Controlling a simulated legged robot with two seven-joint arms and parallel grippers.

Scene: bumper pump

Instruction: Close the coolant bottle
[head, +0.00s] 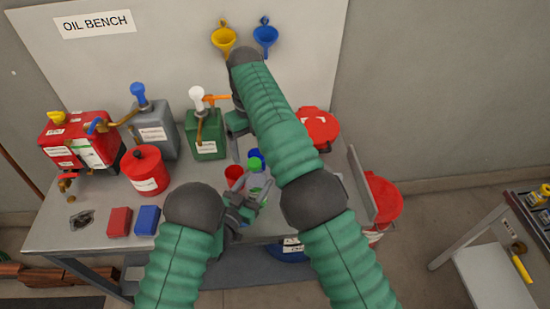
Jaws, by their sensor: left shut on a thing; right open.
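A pale bottle (258,182), which looks like the coolant bottle, stands near the middle of the bench front, partly hidden by my arms. Green (255,164) and blue (255,153) parts show at its top; I cannot tell which is its cap or whether the blue belongs to another thing. My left gripper (249,196) is shut on the bottle from the front left. My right gripper (238,125) is open, farther back, just right of the green can, and partly covered by its own arm.
The green can (207,145), grey can (160,132), red can (75,140) and red canister (146,170) crowd the bench's left and back. Red and blue blocks (147,220) lie at the front left. A red container (318,128) stands right of my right arm. Funnels (223,39) hang behind.

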